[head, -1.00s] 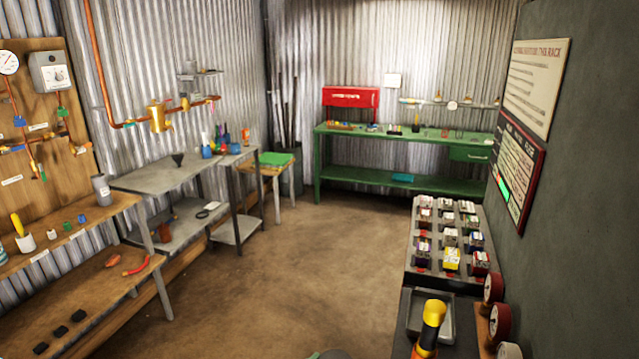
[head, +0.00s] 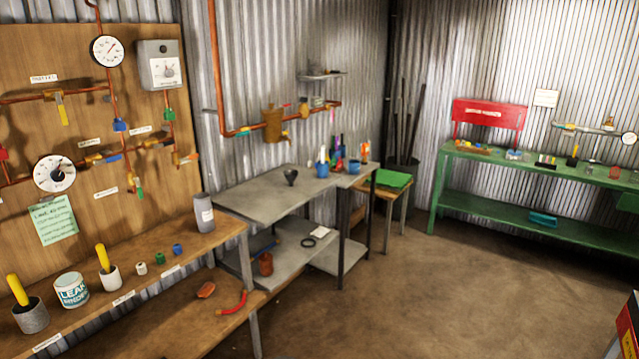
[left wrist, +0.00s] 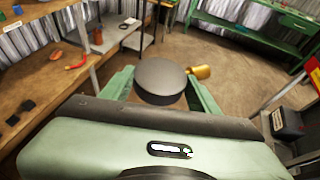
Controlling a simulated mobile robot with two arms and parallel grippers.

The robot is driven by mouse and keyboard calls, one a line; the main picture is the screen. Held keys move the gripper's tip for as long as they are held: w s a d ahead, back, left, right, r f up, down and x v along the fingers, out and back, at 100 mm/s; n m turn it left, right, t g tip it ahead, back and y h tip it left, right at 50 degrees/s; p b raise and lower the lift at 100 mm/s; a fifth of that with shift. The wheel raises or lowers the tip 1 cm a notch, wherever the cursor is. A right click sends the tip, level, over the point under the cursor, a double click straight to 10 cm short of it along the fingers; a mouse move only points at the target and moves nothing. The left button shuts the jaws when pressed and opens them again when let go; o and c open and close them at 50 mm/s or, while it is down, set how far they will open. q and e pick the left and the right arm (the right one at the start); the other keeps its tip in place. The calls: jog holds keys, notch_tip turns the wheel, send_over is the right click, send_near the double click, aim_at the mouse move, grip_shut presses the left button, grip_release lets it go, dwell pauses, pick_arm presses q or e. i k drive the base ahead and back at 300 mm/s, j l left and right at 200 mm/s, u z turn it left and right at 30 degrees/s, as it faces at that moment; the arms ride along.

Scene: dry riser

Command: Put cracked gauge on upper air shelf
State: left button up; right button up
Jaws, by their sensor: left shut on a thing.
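In the left wrist view my left gripper (left wrist: 162,88) is shut on a round, dark-backed gauge (left wrist: 160,74) with a brass stem pointing right. Its face is turned away, so a crack cannot be seen. The gripper and gauge do not show in the head view. Which surface is the upper air shelf is not labelled legibly. A grey two-level bench (head: 262,197) stands by the left corrugated wall, with a black funnel on its top. A small grey wall shelf (head: 322,75) is above the copper pipe. My right gripper is not in view.
A wooden bench (head: 150,255) with cups, a bottle (head: 204,213) and tools runs along the left below a gauge board (head: 85,190). A green workbench (head: 540,170) stands at the back right. The floor (head: 400,290) between them is clear.

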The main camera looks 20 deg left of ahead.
aim_at(87, 280)
jog(key=i+j+u, duration=0.15)
jog(key=i+u, duration=0.15)
jog(key=i, duration=0.35)
jog(key=i+u, duration=0.3)
jog(key=i, duration=0.4)
jog(key=i+u, duration=0.4)
jog(key=i+l+u, duration=0.25)
jog(key=u, duration=0.15)
jog(key=i+l+u, duration=0.6)
jog(key=u, duration=0.15)
jog(key=i+l+u, duration=0.25)
jog(key=l+u, duration=0.25)
jog(key=l, duration=0.25)
jog(key=i+l+u, duration=0.25)
jog(key=l, duration=0.15)
jog(key=l+u, duration=0.25)
jog(key=l, duration=0.2)
jog(key=k, duration=0.05)
